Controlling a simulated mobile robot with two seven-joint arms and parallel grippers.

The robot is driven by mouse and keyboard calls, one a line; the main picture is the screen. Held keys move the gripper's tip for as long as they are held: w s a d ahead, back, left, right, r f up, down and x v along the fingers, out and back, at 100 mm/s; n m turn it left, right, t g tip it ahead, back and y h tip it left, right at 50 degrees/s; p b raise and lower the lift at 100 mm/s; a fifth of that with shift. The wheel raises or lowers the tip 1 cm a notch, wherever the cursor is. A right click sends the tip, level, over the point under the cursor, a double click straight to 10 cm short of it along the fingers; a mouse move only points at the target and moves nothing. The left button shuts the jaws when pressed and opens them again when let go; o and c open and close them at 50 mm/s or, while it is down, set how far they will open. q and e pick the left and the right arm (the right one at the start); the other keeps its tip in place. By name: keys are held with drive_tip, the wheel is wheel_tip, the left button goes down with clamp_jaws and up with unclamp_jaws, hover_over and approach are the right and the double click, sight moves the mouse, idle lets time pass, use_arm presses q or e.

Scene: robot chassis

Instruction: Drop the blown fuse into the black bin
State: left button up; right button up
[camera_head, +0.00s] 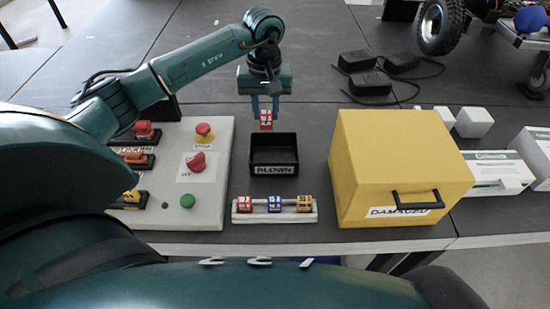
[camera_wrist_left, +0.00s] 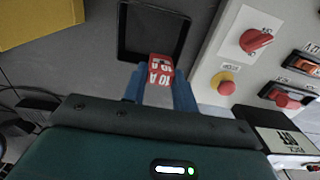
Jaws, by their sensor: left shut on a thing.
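My left gripper (camera_head: 265,108) is shut on a red fuse (camera_head: 266,120), pointing down, above the far edge of the black bin. In the left wrist view the fuse (camera_wrist_left: 160,70) shows a "10 A" marking between the blue fingertips (camera_wrist_left: 158,84). The black bin (camera_head: 273,152) is an open square box with a "BLOWN" label on its front, and looks empty. In the left wrist view the bin (camera_wrist_left: 150,32) lies just beyond the fuse, which overlaps its near edge. My right gripper is not in view.
A white rack (camera_head: 274,216) with red, blue and yellow fuses stands in front of the bin. A yellow box (camera_head: 395,165) labelled "DAMAGED" stands to the right. A pale control panel (camera_head: 215,200) with switches and buttons lies left. Black adapters (camera_head: 370,82) with cables lie behind.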

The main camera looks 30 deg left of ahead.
use_arm(q)
wheel_tip(320, 180, down, 2)
drive_tip(key=shift+f+b, duration=0.2)
drive_tip(key=shift+b, duration=0.25)
drive_tip(key=shift+f, duration=0.3)
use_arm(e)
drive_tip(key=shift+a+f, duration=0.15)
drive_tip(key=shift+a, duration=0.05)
use_arm(q)
drive_tip(key=o, duration=1)
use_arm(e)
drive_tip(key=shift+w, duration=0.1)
use_arm(q)
wheel_tip(320, 180, up, 13)
drive_tip(key=shift+r+b, duration=0.15)
drive_tip(key=shift+b, duration=0.25)
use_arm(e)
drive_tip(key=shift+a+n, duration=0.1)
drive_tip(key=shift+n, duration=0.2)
